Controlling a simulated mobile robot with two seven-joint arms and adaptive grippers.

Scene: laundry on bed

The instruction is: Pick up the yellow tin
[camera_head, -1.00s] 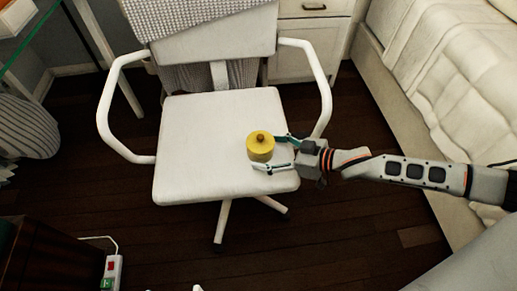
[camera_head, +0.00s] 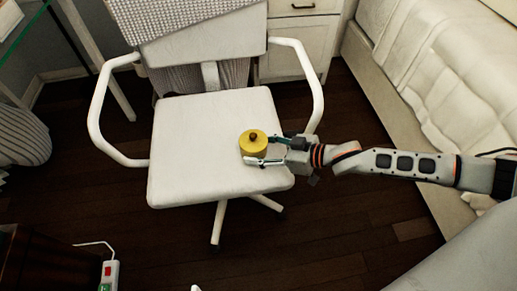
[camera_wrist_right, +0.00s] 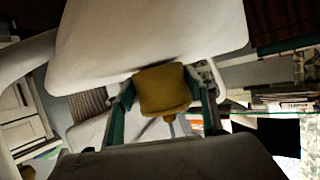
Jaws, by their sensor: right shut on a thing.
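My left gripper is not in view.
White chair armrests (camera_head: 100,110) stand on both sides of the seat, the right one (camera_head: 318,85) close to my gripper. A bed (camera_head: 420,90) is on the right and a white drawer cabinet (camera_head: 300,45) behind. A power strip (camera_head: 110,275) lies at the lower left.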

